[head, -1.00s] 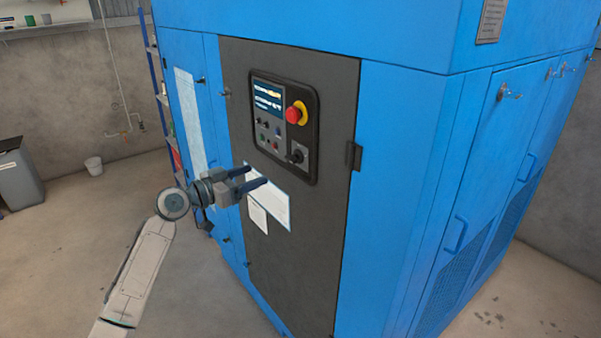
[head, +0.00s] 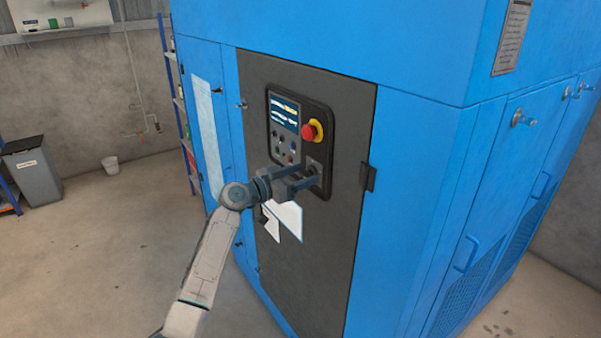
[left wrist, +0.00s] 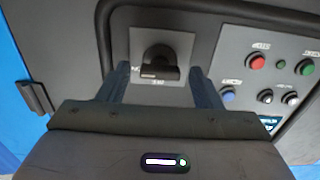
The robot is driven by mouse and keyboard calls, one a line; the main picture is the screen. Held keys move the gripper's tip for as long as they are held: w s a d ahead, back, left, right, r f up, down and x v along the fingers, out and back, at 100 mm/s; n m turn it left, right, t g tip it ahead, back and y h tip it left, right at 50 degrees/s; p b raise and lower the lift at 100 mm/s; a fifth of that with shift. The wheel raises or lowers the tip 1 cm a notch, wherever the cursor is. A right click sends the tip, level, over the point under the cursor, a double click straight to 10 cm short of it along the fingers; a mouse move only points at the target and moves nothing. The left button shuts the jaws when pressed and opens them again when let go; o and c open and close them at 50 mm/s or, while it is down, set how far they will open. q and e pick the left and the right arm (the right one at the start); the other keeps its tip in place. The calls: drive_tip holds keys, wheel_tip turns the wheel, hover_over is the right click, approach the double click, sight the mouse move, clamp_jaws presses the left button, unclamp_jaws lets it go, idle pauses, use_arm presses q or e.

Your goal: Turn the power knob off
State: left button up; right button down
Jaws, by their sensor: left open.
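The power knob is a black rotary handle on a grey square plate, low on the right of the control panel (head: 325,130). In the left wrist view the power knob (left wrist: 160,64) shows between my two fingers, its handle lying roughly across the picture. My left gripper (head: 312,174) is open, with its fingertips at the panel around the knob's place. In the left wrist view the left gripper (left wrist: 162,85) has a finger on each side of the knob, with gaps showing. In the head view my fingers mostly hide the knob. My right gripper is not in view.
A red emergency button (head: 311,131) on a yellow collar sits just above the knob. Smaller buttons and a screen (head: 284,110) are to the left. A black latch (head: 368,177) sticks out at the door's right edge.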

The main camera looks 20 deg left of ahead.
use_arm(q)
drive_tip(key=c, duration=1)
